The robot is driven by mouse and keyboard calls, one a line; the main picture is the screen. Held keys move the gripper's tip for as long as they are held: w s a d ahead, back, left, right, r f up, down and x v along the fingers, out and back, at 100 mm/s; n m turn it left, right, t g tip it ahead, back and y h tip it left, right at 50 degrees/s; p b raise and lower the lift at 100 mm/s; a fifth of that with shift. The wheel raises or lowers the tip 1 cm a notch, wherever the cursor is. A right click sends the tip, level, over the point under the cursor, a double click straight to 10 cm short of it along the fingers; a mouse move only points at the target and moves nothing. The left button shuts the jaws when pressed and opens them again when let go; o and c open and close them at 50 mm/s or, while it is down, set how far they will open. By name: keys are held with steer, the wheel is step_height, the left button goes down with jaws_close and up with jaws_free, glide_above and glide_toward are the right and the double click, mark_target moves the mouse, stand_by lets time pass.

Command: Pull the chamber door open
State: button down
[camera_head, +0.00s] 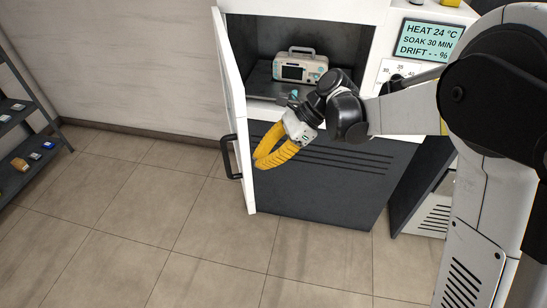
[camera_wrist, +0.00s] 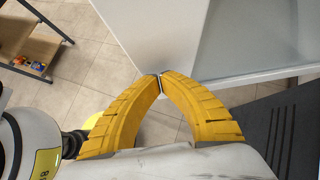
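The white chamber door (camera_head: 233,75) stands open at the left of the chamber (camera_head: 340,40), seen nearly edge-on. Its black bar handle (camera_head: 228,158) is on the outer, left side. My gripper (camera_head: 257,161) has its yellow fingers curved together on the inner side of the door, apart from the handle. In the wrist view the fingertips (camera_wrist: 160,82) meet with nothing visible between them, in front of the pale door panel (camera_wrist: 150,30). Whether they touch the door is unclear. The handle is hidden in the wrist view.
A small monitor with a carrying handle (camera_head: 300,67) sits inside the chamber. A display panel (camera_head: 428,41) is at the right. A dark shelf rack (camera_head: 30,130) with small items stands at the far left. The tiled floor (camera_head: 150,220) between is clear.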

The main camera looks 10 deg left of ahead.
steer(key=shift+a, duration=0.2)
steer(key=s+a+m+t, duration=0.1)
steer(key=s+a+m, duration=0.1)
steer(key=a, duration=0.9)
steer(key=s+a+m+t, duration=0.2)
steer(key=a, duration=1)
steer(key=shift+s+a+y, duration=0.3)
steer(key=shift+s, duration=0.1)
steer(key=d+f+p+v, duration=0.2)
steer(key=p+v, duration=0.1)
steer(key=v, duration=1)
steer(key=shift+s, duration=0.65)
